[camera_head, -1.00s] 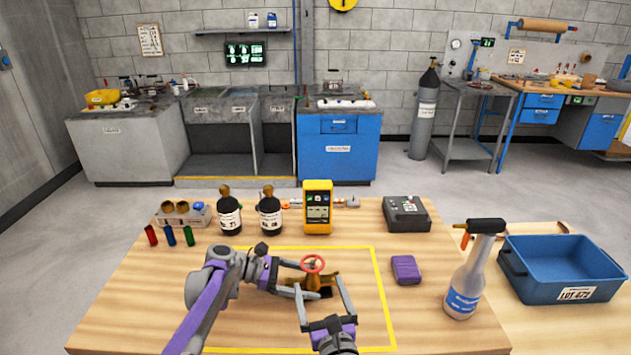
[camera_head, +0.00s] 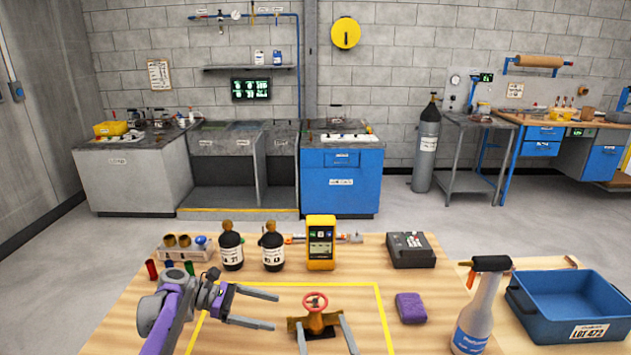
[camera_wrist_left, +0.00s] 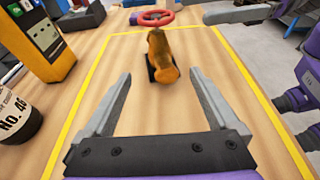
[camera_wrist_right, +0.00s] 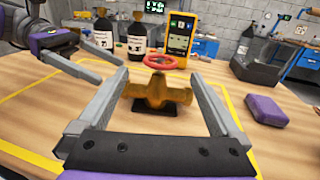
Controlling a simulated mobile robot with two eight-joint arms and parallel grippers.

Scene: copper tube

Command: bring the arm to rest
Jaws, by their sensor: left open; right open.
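A brass valve (camera_head: 315,322) with a red handwheel (camera_head: 315,302) stands upright on a small dark base inside the yellow-taped square on the table. My left gripper (camera_head: 275,310) is open and empty, left of the valve and apart from it. In the left wrist view the valve (camera_wrist_left: 162,58) lies beyond the open fingertips. My right gripper (camera_head: 321,323) is open on the near side of the valve. In the right wrist view the valve (camera_wrist_right: 157,90) shows between and beyond its fingers; contact cannot be told. The right wrist is below the head view.
Two dark bottles (camera_head: 231,250), a yellow meter (camera_head: 320,243) and a dark grey box (camera_head: 410,250) stand at the back. A purple block (camera_head: 411,308), a spray bottle (camera_head: 474,315) and a blue bin (camera_head: 570,308) are at right. The wood between valve and block is clear.

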